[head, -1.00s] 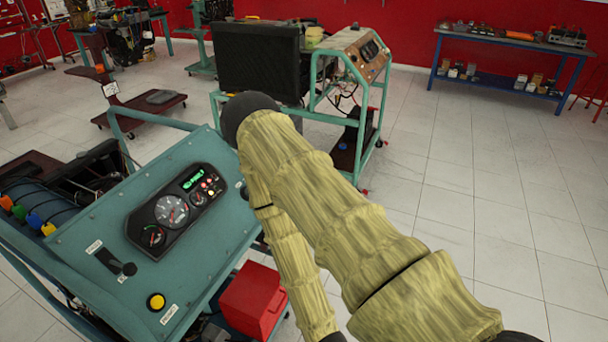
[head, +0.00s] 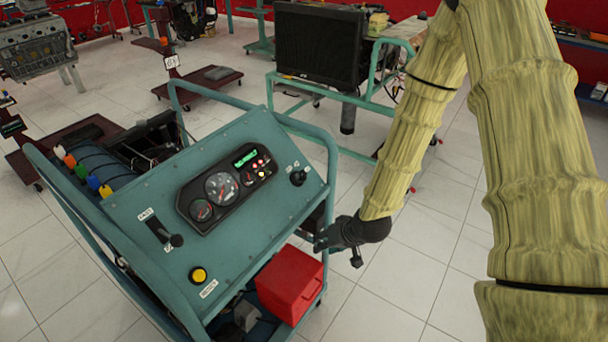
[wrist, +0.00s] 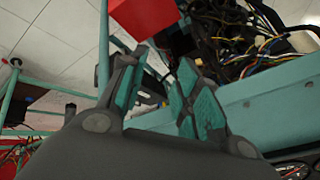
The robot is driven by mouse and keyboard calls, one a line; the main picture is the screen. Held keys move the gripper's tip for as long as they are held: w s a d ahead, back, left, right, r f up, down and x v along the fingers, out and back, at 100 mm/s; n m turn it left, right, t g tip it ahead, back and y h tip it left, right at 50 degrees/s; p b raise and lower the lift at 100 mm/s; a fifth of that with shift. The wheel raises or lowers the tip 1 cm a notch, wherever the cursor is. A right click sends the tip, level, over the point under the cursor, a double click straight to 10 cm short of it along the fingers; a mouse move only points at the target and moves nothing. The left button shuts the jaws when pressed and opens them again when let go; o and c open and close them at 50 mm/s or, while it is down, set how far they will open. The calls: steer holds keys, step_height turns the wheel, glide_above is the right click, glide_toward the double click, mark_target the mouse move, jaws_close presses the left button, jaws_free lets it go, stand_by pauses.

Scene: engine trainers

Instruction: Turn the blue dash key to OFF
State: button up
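The teal dash panel (head: 240,215) stands tilted on its frame in the head view. A small dark key switch or knob (head: 298,177) sits at its upper right with small markings beside it. It is too small to tell its blue colour or its setting. My gripper (head: 336,251) is beyond the panel's right edge, lower right of the switch and apart from it. In the wrist view my gripper (wrist: 158,98) shows two teal-padded fingers spread apart with nothing held. The switch is not recognisable in that view.
The panel carries a gauge cluster (head: 226,188), a black lever (head: 165,235) and a yellow button (head: 198,274). Another engine stand with a radiator (head: 320,45) is behind. Loose wires (wrist: 245,35) show in the wrist view.

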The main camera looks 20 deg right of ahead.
mark_target(306, 174)
steer(key=w+d+r+t+y, duration=0.1)
steer(key=w+d+r+t, duration=0.1)
steer(key=w+r, duration=0.55)
steer(key=w+d+r+t, duration=0.1)
steer(key=w+r, duration=0.3)
steer(key=r, duration=0.6)
steer(key=shift+p+x, duration=0.85)
steer(key=shift+x, duration=4.55)
steer(key=shift+w+a+r, duration=0.1)
steer(key=shift+a+r, duration=0.05)
steer(key=shift+a, duration=0.05)
jaws_close()
